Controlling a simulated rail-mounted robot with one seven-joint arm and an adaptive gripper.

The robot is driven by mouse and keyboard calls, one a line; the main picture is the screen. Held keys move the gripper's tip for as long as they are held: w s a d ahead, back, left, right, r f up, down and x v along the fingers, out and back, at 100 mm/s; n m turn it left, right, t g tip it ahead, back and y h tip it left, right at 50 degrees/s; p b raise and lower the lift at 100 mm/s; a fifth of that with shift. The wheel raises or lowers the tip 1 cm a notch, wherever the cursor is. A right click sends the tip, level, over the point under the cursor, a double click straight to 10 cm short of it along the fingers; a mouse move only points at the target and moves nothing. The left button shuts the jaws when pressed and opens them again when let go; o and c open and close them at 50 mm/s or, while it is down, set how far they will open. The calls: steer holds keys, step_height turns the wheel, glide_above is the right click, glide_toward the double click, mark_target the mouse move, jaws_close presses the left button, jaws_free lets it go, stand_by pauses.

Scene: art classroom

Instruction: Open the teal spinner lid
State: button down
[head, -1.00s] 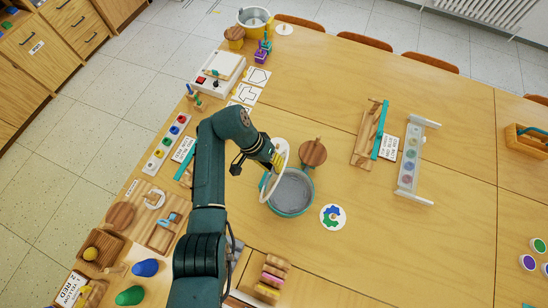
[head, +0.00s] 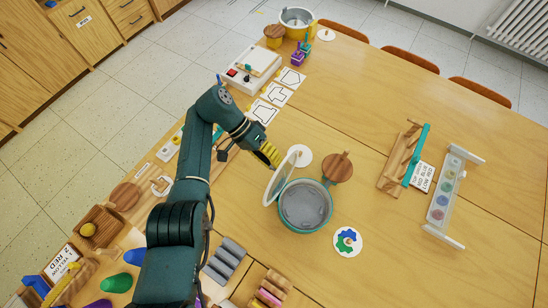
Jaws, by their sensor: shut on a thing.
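The teal spinner (head: 305,229) is a round tub with a teal rim on the table, and its grey inside is open to view. Its pale round lid (head: 281,180) stands steeply tilted at the tub's left side, its lower edge near the rim. My gripper (head: 273,156) has yellow fingers and is behind the lid's upper left edge, shut on the lid. The exact finger contact is small and partly hidden. A brown round wooden crank piece (head: 338,168) sits at the tub's upper right.
A white disc (head: 304,160) lies just behind the lid. A blue and green patterned disc (head: 348,242) lies right of the tub. A wooden ramp stand (head: 398,165) and a clear rack (head: 446,195) are farther right. The table beyond the tub is mostly clear.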

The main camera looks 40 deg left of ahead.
steer(key=shift+s+d+f, duration=0.1)
steer(key=shift+d+f, duration=0.1)
steer(key=shift+f, duration=0.45)
steer(key=c, duration=1.1)
jaws_free()
steer(key=shift+r, duration=0.1)
steer(key=shift+a+r, duration=0.1)
steer(key=shift+r, duration=0.05)
steer(key=v, duration=0.7)
steer(key=shift+a+r, duration=0.15)
steer(key=shift+r, duration=0.1)
